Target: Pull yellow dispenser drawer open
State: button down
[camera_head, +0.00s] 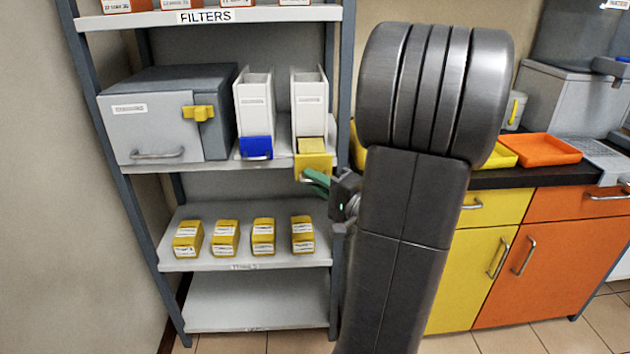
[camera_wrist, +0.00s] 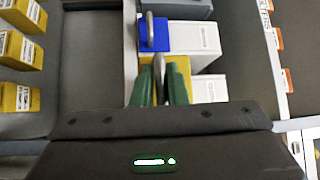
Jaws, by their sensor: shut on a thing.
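The yellow dispenser drawer (camera_head: 314,168) is at the base of the right white dispenser (camera_head: 309,95) on the middle shelf. Its front juts out past the shelf edge, and a yellow box top (camera_head: 312,146) shows behind the front. My gripper (camera_head: 316,181) has its green fingers at the drawer's handle. In the wrist view my gripper (camera_wrist: 160,88) is shut on the silver drawer handle (camera_wrist: 158,66), with the fingers on both sides of it. The yellow drawer front (camera_wrist: 180,65) shows just beyond the fingertips, partly hidden by them.
The left dispenser's blue drawer (camera_head: 257,147) is beside it, and a grey box with a yellow latch (camera_head: 150,115) stands farther left. Several yellow boxes (camera_head: 225,238) stand on the shelf below. A counter (camera_head: 500,178) with trays is at right, partly hidden by my arm.

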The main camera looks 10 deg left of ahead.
jog(key=shift+r, duration=0.15)
jog(key=c, duration=1.8)
grip_release()
jog(key=shift+o, duration=0.2)
jog(key=v, duration=1.4)
jog(key=shift+w+a, duration=0.1)
jog(key=x, duration=1.3)
jog(key=shift+w+a, duration=0.15)
jog(key=shift+a, duration=0.2)
